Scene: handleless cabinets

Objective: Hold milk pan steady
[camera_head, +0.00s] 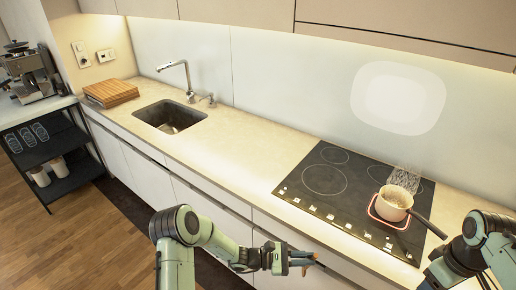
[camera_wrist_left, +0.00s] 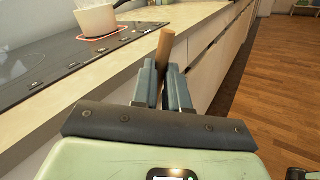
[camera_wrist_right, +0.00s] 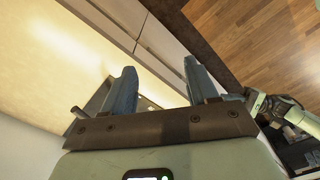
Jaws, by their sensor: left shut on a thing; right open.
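The milk pan (camera_head: 393,203) is light-coloured and stands upright on the lit, red-ringed burner, steam rising from it. Its dark handle (camera_head: 430,226) points to the lower right, towards my right arm. The pan (camera_wrist_left: 97,18) also shows at the top of the left wrist view. My left gripper (camera_head: 305,258) is in front of the counter edge, apart from the pan. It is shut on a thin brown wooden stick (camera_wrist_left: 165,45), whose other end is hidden. My right gripper (camera_wrist_right: 160,78) is open with nothing seen between its fingers. In the head view its fingers are mostly cut off.
A sink (camera_head: 170,117) with a tap (camera_head: 187,80) and a wooden board (camera_head: 111,91) are farther left. The counter (camera_head: 235,135) between sink and cooktop is clear. A coffee machine (camera_head: 28,72) stands at far left.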

